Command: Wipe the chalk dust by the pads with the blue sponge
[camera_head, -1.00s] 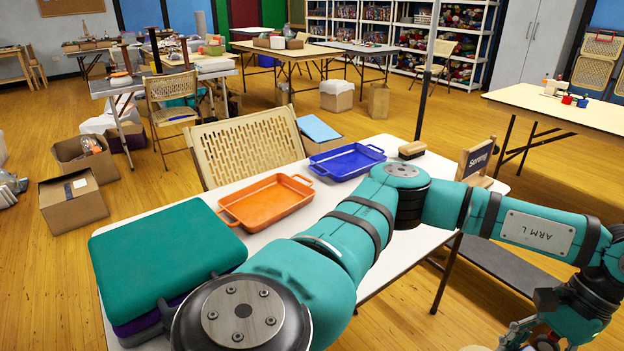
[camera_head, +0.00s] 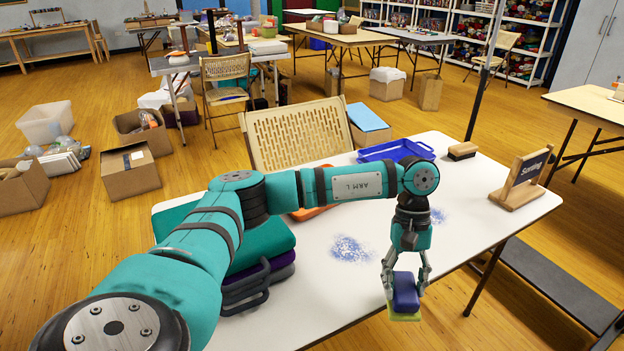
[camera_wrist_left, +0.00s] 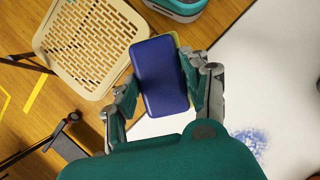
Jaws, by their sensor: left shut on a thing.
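My left gripper (camera_head: 405,278) is shut on the blue sponge (camera_head: 405,293), which has a yellow-green underside. It holds the sponge in the air around the table's front edge; the wrist view shows the sponge (camera_wrist_left: 160,75) partly against the floor. One patch of blue-white chalk dust (camera_head: 349,248) lies on the white table, right of the stacked teal and purple pads (camera_head: 262,247). This patch seems to be the one in the wrist view (camera_wrist_left: 248,142). A second dust patch (camera_head: 438,216) lies farther right, partly behind the gripper. My right gripper is not in view.
A blue tray (camera_head: 398,150), a wooden brush (camera_head: 462,151) and a Sorting sign (camera_head: 522,180) stand along the back and right of the table (camera_head: 465,235). My left arm mostly hides an orange tray (camera_head: 308,213). A tan chair (camera_wrist_left: 88,45) is near the front edge.

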